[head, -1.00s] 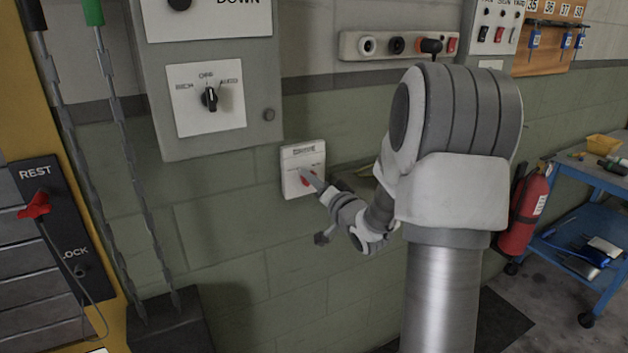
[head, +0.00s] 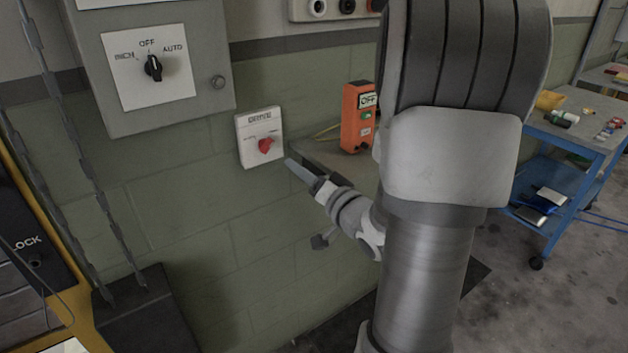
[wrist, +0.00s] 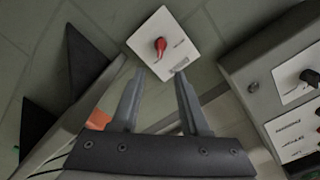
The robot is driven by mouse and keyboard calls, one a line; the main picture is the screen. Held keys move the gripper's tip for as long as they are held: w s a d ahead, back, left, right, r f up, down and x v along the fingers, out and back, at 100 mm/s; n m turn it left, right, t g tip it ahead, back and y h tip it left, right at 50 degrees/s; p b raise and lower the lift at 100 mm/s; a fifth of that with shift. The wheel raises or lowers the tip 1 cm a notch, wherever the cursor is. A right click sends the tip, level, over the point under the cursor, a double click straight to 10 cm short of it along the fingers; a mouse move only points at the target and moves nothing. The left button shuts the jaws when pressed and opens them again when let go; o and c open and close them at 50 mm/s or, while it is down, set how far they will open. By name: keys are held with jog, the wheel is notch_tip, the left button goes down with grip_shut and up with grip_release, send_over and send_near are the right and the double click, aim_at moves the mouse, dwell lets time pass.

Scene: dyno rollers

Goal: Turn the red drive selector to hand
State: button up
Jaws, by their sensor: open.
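The red drive selector (head: 265,146) is a small red knob on a white wall plate (head: 246,155), with small print too fine to read. In the wrist view the red knob (wrist: 160,46) sits on the same plate, ahead of the fingertips. My gripper (head: 292,166) is to the right of the plate and a little below it, apart from the knob. In the wrist view my gripper (wrist: 158,78) has its two fingers spread with nothing between them. The fingertips are near the plate's lower edge in that view. The knob's exact setting cannot be read.
A grey box (head: 205,105) with a black INCH/OFF/AUTO knob (head: 153,68) hangs up and left. An orange box (head: 358,118) marked OFF stands on a ledge to the right. A blue cart (head: 575,130) is at far right. Chains and a yellow frame are at left.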

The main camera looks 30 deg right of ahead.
jog(key=s+b, duration=0.2)
jog(key=b, duration=0.1)
jog(key=shift+f, duration=0.25)
jog(key=shift+s+b, duration=0.2)
jog(key=shift+b, duration=0.4)
jog(key=s+b, duration=0.1)
jog(key=b, duration=0.2)
jog(key=s+b, duration=0.1)
jog(key=b, duration=0.2)
jog(key=shift+d+r, duration=0.1)
jog(key=shift+r, duration=0.1)
